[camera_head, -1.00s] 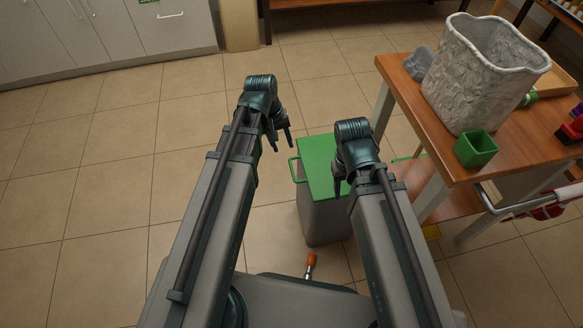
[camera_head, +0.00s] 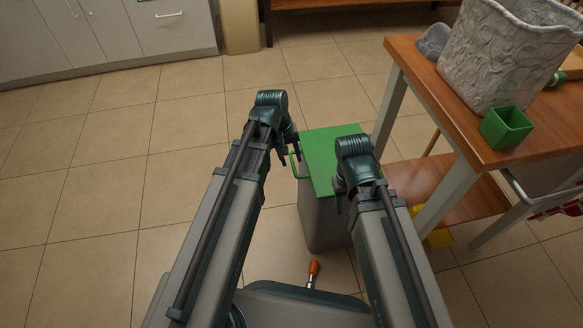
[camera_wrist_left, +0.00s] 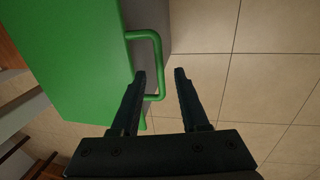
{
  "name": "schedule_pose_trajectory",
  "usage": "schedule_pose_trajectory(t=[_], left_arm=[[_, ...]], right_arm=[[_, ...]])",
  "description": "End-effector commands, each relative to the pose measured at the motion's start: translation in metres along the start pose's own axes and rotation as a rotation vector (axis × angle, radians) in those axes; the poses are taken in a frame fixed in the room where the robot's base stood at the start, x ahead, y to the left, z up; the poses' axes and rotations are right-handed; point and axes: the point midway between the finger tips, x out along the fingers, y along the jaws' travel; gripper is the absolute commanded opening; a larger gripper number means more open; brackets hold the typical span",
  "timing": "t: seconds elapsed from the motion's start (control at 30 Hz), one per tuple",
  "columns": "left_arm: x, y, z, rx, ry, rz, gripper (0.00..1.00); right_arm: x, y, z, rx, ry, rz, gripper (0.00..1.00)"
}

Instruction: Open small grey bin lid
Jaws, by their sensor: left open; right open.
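The small grey bin (camera_head: 322,222) stands on the floor in front of me, and its green lid (camera_head: 328,152) is closed. A green loop handle (camera_head: 296,165) sticks out from the lid's left side. My left gripper (camera_head: 288,158) is open at the handle. In the left wrist view the open fingers (camera_wrist_left: 161,75) point at the handle (camera_wrist_left: 159,62), whose outer bar lies between or just above them; I cannot tell the exact depth. My right gripper (camera_head: 340,205) is open, over the right part of the lid and bin, its fingers partly hidden by its own wrist.
A wooden table (camera_head: 440,115) at the right carries a grey textured basket (camera_head: 497,60) and a small green box (camera_head: 506,126). Its lower shelf (camera_head: 450,190) is near the bin. An orange-handled tool (camera_head: 313,268) shows in front of the bin. The floor at left is free.

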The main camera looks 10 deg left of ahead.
Motion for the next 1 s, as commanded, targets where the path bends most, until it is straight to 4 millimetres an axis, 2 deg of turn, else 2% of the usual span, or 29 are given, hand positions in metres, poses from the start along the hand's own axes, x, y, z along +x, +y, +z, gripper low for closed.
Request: schedule_pose_trajectory(t=[0.03,0.13,0.47,0.7,0.73,1.0], left_arm=[[0.0117,-0.0009,-0.0002,0.0,0.0,0.0,0.45],[0.0176,-0.0006,-0.0002,0.0,0.0,0.0,0.45],[0.0182,0.0001,0.0,-0.001,0.0,0.0,0.45],[0.0182,0.0001,0.0,0.0,0.0,0.0,0.03],[0.0182,0.0001,0.0,0.0,0.0,0.0,0.0],[0.0183,0.0001,0.0,0.0,0.0,0.0,0.0]], right_arm=[[0.0115,-0.0014,-0.0008,-0.001,0.001,-0.001,0.5],[0.0173,-0.0022,-0.0012,-0.003,0.001,-0.002,0.5],[0.0177,-0.0024,-0.0013,-0.004,0.001,-0.003,0.5],[0.0177,-0.0024,-0.0013,-0.004,0.001,-0.003,0.5],[0.0177,-0.0024,-0.0013,-0.004,0.001,-0.003,0.5],[0.0178,-0.0024,-0.0013,-0.004,0.001,-0.003,0.5]])
